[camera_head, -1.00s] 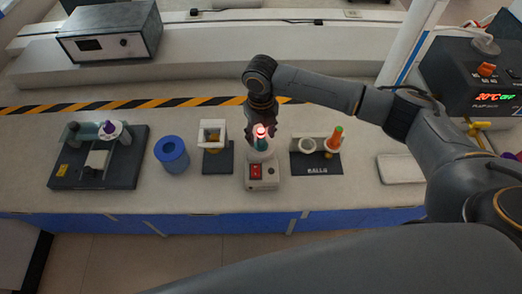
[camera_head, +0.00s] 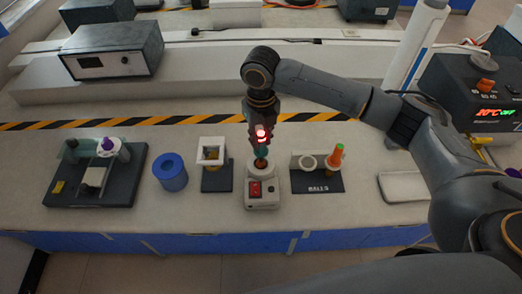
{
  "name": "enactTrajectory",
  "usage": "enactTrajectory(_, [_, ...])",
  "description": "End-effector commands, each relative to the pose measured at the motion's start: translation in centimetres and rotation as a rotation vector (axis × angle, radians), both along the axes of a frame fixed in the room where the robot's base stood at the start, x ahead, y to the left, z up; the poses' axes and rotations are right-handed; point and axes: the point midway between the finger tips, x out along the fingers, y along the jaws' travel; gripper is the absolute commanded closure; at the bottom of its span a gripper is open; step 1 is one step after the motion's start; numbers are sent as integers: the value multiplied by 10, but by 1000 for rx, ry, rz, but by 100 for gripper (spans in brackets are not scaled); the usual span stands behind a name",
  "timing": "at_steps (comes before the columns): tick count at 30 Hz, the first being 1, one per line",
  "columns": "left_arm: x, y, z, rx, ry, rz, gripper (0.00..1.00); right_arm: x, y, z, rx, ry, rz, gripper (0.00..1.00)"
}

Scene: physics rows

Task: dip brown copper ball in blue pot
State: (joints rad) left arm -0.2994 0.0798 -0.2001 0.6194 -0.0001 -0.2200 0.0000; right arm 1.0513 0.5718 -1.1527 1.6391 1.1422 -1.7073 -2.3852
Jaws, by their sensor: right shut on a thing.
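The blue pot (camera_head: 171,172) stands upright on the bench, left of centre, with its round opening facing up. My right gripper (camera_head: 262,140) points down above the small white device (camera_head: 262,190) with a red switch. It is shut on a teal handle (camera_head: 263,153). A small brown copper ball (camera_head: 261,163) shows below the handle, just at the top of the device. Whether the ball touches the device's top, I cannot tell. My right gripper is to the right of the blue pot. My left gripper is not in view.
A black stand with a white box (camera_head: 211,158) lies between the pot and the device. A dark BALLS holder (camera_head: 317,183) with an orange-and-green piece (camera_head: 336,156) is at right. A dark apparatus (camera_head: 97,172) is at left. Free bench lies in front.

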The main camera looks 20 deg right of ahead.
Motion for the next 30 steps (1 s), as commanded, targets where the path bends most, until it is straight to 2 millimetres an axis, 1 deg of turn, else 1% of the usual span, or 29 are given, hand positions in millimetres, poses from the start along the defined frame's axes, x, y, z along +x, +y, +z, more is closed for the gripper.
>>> enactTrajectory(1, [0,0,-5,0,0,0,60,1,0,9,2,-5,0,100])
enactTrajectory(6, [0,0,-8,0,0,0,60,1,0,34,2,-3,0,100])
enactTrajectory(12, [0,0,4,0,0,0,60,0,0,53,1,1,0,100])
enactTrajectory(15, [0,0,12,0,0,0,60,0,0,60,1,1,0,100])
enactTrajectory(19, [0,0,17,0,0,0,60,0,0,63,1,2,0,100])
enactTrajectory(27, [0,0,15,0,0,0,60,0,0,61,1,1,-1,100])
enactTrajectory(30, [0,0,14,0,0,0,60,-2,0,60,2,1,-28,100])
